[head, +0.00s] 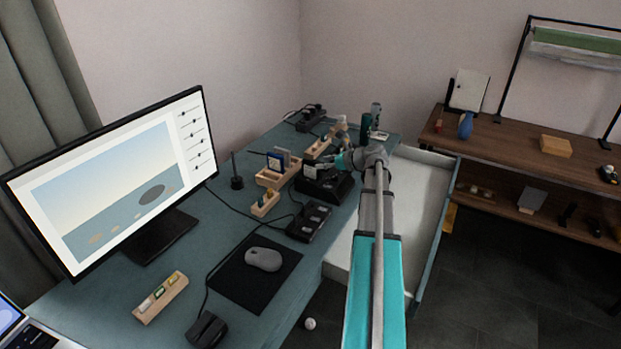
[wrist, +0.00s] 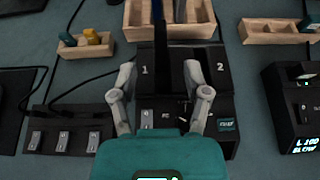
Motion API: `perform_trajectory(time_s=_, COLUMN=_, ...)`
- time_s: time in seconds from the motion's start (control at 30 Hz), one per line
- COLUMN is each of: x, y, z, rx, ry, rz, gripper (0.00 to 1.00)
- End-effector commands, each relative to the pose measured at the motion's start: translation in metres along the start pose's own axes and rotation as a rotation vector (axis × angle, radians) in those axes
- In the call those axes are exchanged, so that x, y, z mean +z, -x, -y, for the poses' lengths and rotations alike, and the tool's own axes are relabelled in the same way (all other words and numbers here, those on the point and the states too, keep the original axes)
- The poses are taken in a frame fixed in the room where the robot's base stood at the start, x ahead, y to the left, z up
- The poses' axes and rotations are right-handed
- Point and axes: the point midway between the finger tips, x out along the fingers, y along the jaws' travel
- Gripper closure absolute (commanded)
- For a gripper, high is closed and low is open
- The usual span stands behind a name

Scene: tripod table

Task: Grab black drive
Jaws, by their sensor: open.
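A black dock (head: 325,186) marked 1 and 2 stands on the desk; it also shows in the wrist view (wrist: 220,85). A dark upright shape (wrist: 174,62) shows between the numbers, between my fingers; I cannot tell for sure whether it is the black drive, as dark tones merge there. My gripper (wrist: 160,74) is open, with one finger on each side of that shape, and it hides part of the dock's front. In the head view my gripper (head: 339,163) is just over the dock. Contact cannot be told.
A wooden holder (head: 268,179) with upright drives stands left of the dock. A small wooden block (head: 265,205), a black switch box (head: 311,222) and cables are close by. A monitor (head: 120,180) and mouse (head: 263,259) are nearer. An open drawer (head: 424,180) lies right.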

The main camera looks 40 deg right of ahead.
Motion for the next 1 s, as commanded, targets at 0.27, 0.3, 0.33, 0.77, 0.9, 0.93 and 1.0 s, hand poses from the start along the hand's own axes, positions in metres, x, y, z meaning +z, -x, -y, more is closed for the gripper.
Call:
perform_trajectory(time_s=0.27, x=0.0, y=-0.002, z=0.0, rx=0.0, ry=0.0, rz=0.0, gripper=0.39)
perform_trajectory(time_s=0.3, x=0.0, y=-0.002, z=0.0, rx=0.0, ry=0.0, rz=0.0, gripper=0.39)
perform_trajectory(time_s=0.33, x=0.0, y=-0.002, z=0.0, rx=0.0, ry=0.0, rz=0.0, gripper=0.39)
perform_trajectory(time_s=0.77, x=0.001, y=-0.036, z=0.001, rx=0.002, ry=0.002, rz=0.0, gripper=0.39)
perform_trajectory(time_s=0.9, x=0.001, y=-0.049, z=0.001, rx=-0.001, ry=0.0, rz=0.0, gripper=0.39)
perform_trajectory(time_s=0.93, x=0.001, y=-0.051, z=0.001, rx=-0.001, ry=0.0, rz=0.0, gripper=0.39)
perform_trajectory(time_s=1.0, x=0.001, y=-0.053, z=0.001, rx=0.0, ry=0.0, rz=0.0, gripper=0.39)
